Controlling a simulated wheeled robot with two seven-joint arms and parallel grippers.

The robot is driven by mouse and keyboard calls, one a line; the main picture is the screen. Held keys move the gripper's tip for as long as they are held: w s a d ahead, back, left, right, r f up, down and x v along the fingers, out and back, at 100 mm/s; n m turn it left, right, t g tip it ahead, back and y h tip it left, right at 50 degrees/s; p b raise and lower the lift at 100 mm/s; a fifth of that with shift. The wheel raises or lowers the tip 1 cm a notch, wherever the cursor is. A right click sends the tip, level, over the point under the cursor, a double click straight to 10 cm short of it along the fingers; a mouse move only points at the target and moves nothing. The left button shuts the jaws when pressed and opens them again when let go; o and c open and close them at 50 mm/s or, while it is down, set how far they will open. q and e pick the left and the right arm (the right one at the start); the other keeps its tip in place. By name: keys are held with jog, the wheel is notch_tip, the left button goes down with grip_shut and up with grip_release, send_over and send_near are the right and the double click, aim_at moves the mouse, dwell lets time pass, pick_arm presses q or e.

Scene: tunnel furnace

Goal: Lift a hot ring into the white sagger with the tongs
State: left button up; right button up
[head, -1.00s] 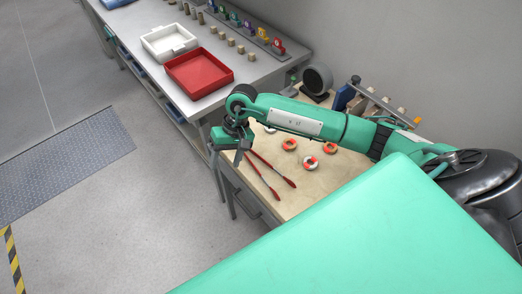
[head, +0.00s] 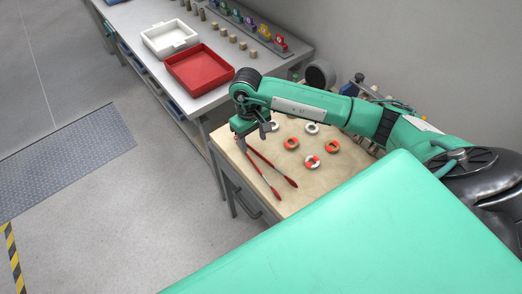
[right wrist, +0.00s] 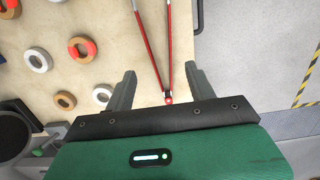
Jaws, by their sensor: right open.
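The red tongs (head: 268,170) lie on the wooden table top, legs spread. Several rings lie beside them, some with orange-red patches, such as one ring (head: 312,161) and another ring (head: 291,143); a pale ring (head: 312,128) lies farther back. The white sagger, seemingly the white tray (head: 150,45), stands on the grey bench. My right gripper (head: 254,136) is open over the joined end of the tongs. In the right wrist view its fingers (right wrist: 160,72) stand either side of the tongs' joint (right wrist: 168,98), apart from it. My left gripper is out of view.
A red tray (head: 200,72) sits beside the white one. Several small tan blocks and a rack of coloured tags (head: 250,22) stand behind. A dark round device (head: 319,74) stands at the table's back. Floor left of the table is clear.

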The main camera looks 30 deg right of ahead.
aim_at(256, 161)
jog(key=f, duration=0.2)
jog(key=f+b, duration=0.1)
jog(key=shift+s+f, duration=0.25)
jog(key=shift+f, duration=0.15)
notch_tip(256, 161, down, 3)
jog(key=b, duration=0.3)
jog(key=shift+s+f+b, duration=0.1)
jog(key=shift+f+b, duration=0.2)
jog(key=shift+b, duration=0.15)
jog(key=shift+f, duration=0.25)
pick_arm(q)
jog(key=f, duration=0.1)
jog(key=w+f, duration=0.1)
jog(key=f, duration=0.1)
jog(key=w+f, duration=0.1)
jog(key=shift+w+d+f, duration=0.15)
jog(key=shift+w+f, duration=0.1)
pick_arm(e)
jog(key=shift+r, duration=0.1)
jog(key=c, duration=0.7)
